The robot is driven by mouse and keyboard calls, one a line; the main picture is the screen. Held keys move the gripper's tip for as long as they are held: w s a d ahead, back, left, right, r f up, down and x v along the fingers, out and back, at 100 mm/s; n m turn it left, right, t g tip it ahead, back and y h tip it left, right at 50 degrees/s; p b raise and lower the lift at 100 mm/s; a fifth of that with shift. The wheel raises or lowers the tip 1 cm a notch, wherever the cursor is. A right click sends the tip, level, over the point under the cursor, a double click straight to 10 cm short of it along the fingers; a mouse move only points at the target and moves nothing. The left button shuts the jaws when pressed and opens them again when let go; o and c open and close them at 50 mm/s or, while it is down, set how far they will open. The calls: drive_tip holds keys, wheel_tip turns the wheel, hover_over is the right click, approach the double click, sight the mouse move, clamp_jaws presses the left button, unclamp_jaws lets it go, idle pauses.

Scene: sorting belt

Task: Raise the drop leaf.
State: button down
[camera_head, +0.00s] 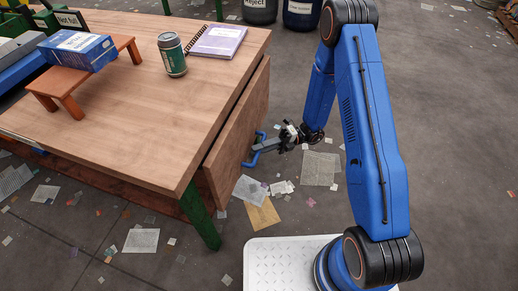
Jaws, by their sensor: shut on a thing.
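The drop leaf (235,150) is a wooden panel that hangs down along the right edge of the wooden table (130,125). A blue handle (257,146) sticks out from the leaf's outer face. My gripper (270,146) is at this handle, to the right of the leaf, and is shut on it. The fingertips are small and partly merged with the handle in this view.
On the table stand a green can (172,57), a purple notebook (217,41) and an orange stand (70,84) with a blue box (78,50) on it. Dark bins (302,10) stand at the back. Papers (320,168) litter the otherwise open floor right of the table.

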drive_tip(key=s+d+r+m+t+h, duration=0.1)
drive_tip(key=s+d+r+m+h, duration=0.2)
drive_tip(key=d+r, duration=0.35)
drive_tip(key=s+d+r+m+t+h, duration=0.1)
drive_tip(key=s+d+r+m+h, duration=0.15)
drive_tip(key=d+r, duration=0.75)
drive_tip(key=r, duration=1.4)
drive_tip(key=shift+s+d+h, duration=0.2)
drive_tip(key=shift+s+h, duration=0.1)
drive_tip(key=shift+h, duration=0.05)
drive_tip(key=shift+r, duration=0.2)
drive_tip(key=c, duration=2)
unclamp_jaws()
drive_tip(key=shift+a, duration=0.1)
drive_tip(key=shift+f, duration=0.1)
